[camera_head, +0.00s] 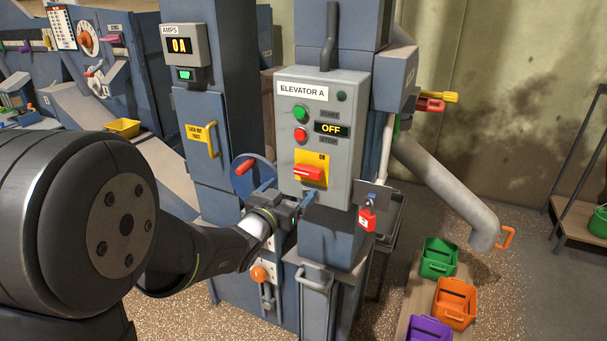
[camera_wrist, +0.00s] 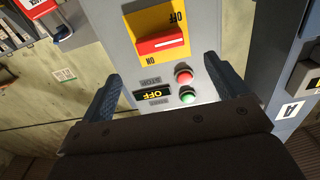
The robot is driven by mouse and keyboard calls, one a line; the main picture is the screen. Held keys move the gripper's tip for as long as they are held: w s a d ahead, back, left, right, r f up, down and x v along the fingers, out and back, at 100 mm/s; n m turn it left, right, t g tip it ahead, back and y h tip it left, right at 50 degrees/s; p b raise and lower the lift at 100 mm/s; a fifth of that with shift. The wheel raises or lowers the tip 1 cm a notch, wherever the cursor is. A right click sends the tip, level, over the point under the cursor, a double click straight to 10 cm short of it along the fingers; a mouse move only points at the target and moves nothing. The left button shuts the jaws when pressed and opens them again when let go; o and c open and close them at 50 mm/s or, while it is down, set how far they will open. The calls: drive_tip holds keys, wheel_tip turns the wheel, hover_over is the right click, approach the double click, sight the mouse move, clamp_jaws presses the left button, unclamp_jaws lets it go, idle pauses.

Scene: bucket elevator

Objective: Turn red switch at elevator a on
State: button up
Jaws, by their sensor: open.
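The red switch (camera_head: 309,174) sits on a yellow plate low on the grey Elevator A panel (camera_head: 345,165). Its handle lies about horizontal in the head view. In the wrist view the red switch (camera_wrist: 160,43) shows upside down, with OFF and ON marked on the yellow plate (camera_wrist: 150,20). The panel display (camera_head: 331,129) reads OFF. My gripper (camera_head: 290,196) is open and empty, in front of the panel, below and left of the switch. In the wrist view its two fingers (camera_wrist: 165,88) stand apart on either side of the display and buttons, with the switch beyond them.
A green button (camera_head: 300,112) and a red button (camera_head: 300,135) sit above the switch. A red padlock (camera_head: 367,219) hangs at the panel's lower right. A wheel with a red handle (camera_head: 247,167) is left of my gripper. Coloured buckets (camera_head: 438,257) stand lower right.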

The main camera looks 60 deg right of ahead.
sight(306, 173)
drive_tip(key=d, duration=0.9)
drive_tip(key=c, duration=1)
